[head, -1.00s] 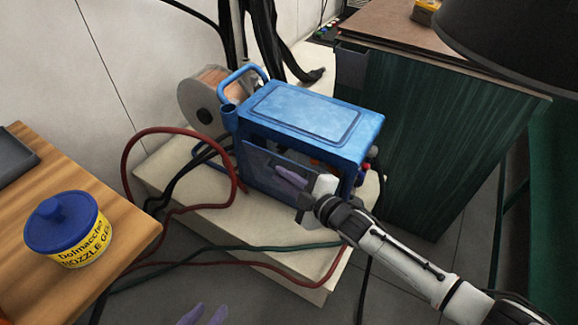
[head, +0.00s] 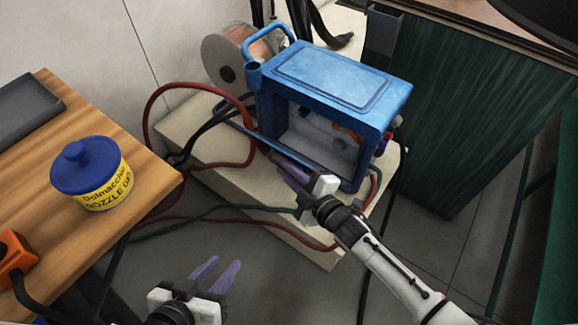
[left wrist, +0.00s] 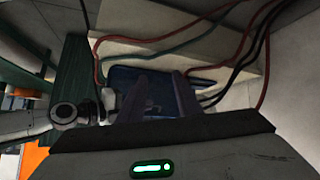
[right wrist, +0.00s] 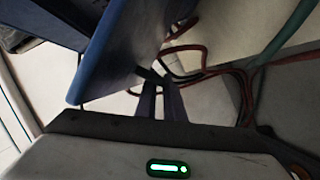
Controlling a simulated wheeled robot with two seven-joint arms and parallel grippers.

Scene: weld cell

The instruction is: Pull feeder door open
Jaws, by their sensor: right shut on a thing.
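The blue wire feeder (head: 330,80) stands on a pale plinth, its front opening uncovered, with the inside and an orange part showing. Its door (head: 250,137) is swung down from the opening and appears almost edge-on as a narrow dark-blue strip. My right gripper (head: 287,170) is at the door's front side, shut on it. My left gripper (head: 212,272) is open and empty, low in front of the plinth. In the left wrist view its fingers (left wrist: 158,95) are apart.
Red, black and green hoses (head: 190,210) run over the plinth (head: 190,138). A wooden bench (head: 140,165) with a yellow nozzle-gel tub (head: 92,178) is at left. A dark green cabinet (head: 450,120) stands right.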

